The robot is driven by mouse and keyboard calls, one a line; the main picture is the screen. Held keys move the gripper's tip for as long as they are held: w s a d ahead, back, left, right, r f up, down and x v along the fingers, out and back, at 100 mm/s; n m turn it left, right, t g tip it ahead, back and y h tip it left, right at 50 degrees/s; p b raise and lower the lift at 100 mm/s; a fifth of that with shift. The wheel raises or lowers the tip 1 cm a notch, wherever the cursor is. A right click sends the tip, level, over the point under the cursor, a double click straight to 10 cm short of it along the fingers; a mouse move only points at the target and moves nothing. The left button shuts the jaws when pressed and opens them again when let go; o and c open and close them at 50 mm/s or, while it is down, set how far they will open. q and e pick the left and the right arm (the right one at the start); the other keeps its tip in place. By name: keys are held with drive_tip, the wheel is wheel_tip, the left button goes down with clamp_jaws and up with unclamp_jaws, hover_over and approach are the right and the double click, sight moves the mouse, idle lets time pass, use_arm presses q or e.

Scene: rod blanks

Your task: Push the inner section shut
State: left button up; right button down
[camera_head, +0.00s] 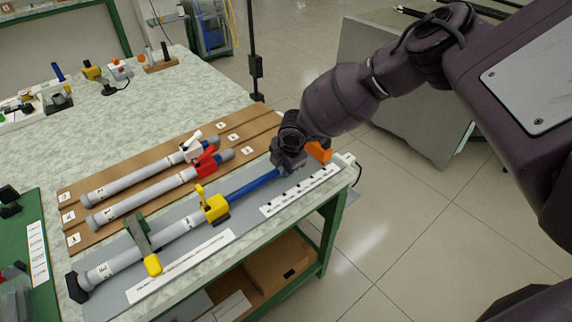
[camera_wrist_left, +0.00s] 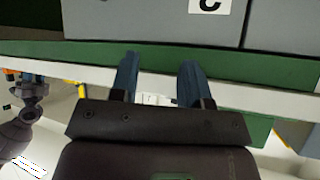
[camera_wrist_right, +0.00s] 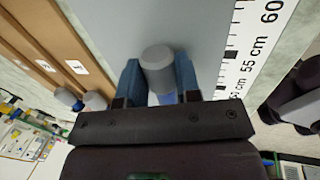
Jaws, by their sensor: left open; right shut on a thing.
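The working rod lies along a grey mat (camera_head: 113,303) at the bench's front edge. Its grey outer tube (camera_head: 173,230) is held under a green clamp (camera_head: 138,236) with a yellow handle. A yellow collar (camera_head: 216,208) with its lever sticking up sits at the tube's right end. The blue inner section (camera_head: 250,186) extends out of it to the right. My right gripper (camera_head: 284,167) is shut on the inner section's far end; its grey end cap (camera_wrist_right: 158,62) shows between the fingers in the right wrist view. My left gripper (camera_wrist_left: 160,78) is open and empty, outside the head view.
Two more rods, one with a white lever (camera_head: 193,146) and one with a red lever (camera_head: 206,160), lie on a brown board (camera_head: 75,238) behind. A printed scale (camera_head: 300,190) lies in front of the inner section. An orange block (camera_head: 319,151) stands beyond my right gripper.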

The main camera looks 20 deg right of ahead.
sight(239, 192)
drive_tip(key=shift+s+a, duration=0.25)
drive_tip(key=shift+a, duration=0.4)
drive_tip(key=s+a, duration=0.1)
drive_tip(key=a, duration=0.2)
drive_tip(key=s+a+p, duration=0.1)
drive_tip(key=a, duration=0.3)
drive_tip(key=s+a+p, duration=0.1)
drive_tip(key=s+a, duration=0.1)
drive_tip(key=a, duration=0.2)
drive_tip(key=shift+a, duration=0.25)
drive_tip(key=shift+s+a, duration=0.25)
drive_tip(key=shift+a, duration=0.25)
drive_tip(key=c, duration=0.8)
unclamp_jaws()
drive_tip(key=shift+a, duration=0.1)
